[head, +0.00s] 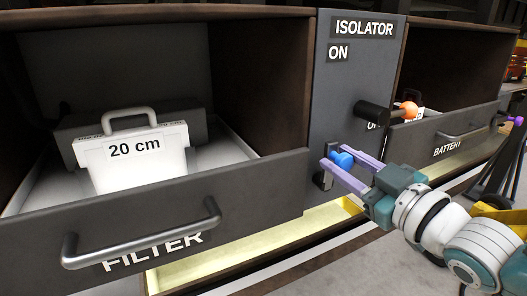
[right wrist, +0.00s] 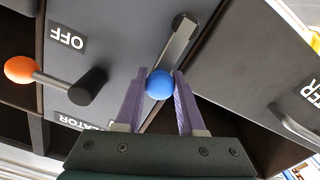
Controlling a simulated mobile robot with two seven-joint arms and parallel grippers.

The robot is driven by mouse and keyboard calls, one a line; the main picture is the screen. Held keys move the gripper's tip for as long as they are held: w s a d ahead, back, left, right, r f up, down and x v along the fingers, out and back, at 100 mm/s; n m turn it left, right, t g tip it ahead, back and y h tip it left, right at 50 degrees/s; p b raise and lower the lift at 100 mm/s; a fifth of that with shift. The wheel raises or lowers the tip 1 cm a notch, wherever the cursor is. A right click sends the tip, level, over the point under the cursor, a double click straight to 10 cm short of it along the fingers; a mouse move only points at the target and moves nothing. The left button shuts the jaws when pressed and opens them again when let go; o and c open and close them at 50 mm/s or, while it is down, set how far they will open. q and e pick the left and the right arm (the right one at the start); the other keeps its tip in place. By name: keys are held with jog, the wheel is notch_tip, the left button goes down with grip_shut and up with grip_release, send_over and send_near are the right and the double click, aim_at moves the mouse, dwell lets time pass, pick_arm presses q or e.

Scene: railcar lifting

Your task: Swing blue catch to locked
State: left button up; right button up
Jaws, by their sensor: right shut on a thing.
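The blue catch has a blue ball knob (head: 343,159) on the lower part of the dark isolator panel. In the right wrist view the blue knob (right wrist: 159,85) sits at the end of a grey bar (right wrist: 174,52). The bar runs from a dark pivot (right wrist: 184,21) roughly parallel to the panel's nearby edge, with the knob on the side toward the ISOLATOR label. My right gripper (head: 350,164) is shut on the knob; its purple fingers (right wrist: 160,86) lie on both sides of it. My left gripper is not in view.
An isolator lever with an orange ball (head: 408,110) juts out above the catch. The FILTER drawer (head: 250,195) with a bar handle (head: 140,238) is open at left, holding a white 20 cm block (head: 135,160). The BATTERY drawer (head: 425,148) is at right.

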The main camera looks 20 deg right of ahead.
grip_shut()
dwell(0.8)
